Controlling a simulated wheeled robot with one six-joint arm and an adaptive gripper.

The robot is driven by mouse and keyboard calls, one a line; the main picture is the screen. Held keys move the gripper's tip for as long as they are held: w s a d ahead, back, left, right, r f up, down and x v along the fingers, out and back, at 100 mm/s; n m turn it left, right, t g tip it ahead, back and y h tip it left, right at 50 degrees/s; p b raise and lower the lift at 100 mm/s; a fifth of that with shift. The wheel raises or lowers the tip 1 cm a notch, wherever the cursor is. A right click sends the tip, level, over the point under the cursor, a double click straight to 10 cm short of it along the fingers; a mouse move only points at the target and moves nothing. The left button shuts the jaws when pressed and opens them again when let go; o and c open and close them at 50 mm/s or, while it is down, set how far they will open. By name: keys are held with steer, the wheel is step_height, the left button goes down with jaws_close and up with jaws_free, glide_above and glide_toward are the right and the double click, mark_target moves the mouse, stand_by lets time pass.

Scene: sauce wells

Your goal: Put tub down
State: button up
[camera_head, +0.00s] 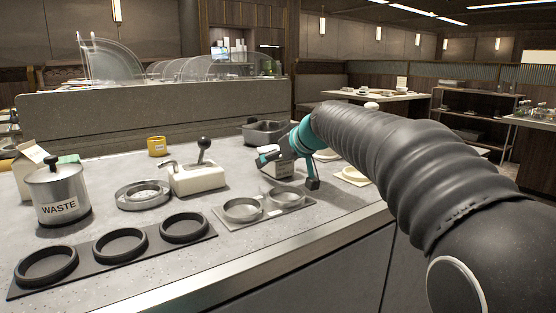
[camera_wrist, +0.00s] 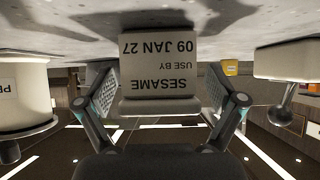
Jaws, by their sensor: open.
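The tub (camera_wrist: 160,70) is pale, with a label reading SESAME, USE BY 09 JAN 27; the wrist view shows it upside down. In the head view the tub (camera_head: 277,170) stands on the grey counter, partly hidden by my gripper (camera_head: 288,168). In the wrist view my gripper (camera_wrist: 160,95) is open, with one finger on each side of the tub and a visible gap at each side. The tub's base appears to meet the counter. Its far side is hidden.
A plate with two metal wells (camera_head: 227,222) lies in front of the tub. A white lever device (camera_head: 197,180) stands to its left, a dark bin (camera_head: 265,133) behind. A three-ring dark holder (camera_head: 80,262) and WASTE pot (camera_head: 60,190) are further left.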

steer(key=shift+r, duration=0.1)
steer(key=v, duration=1.2)
steer(key=shift+b, duration=0.35)
steer(key=shift+c, duration=0.2)
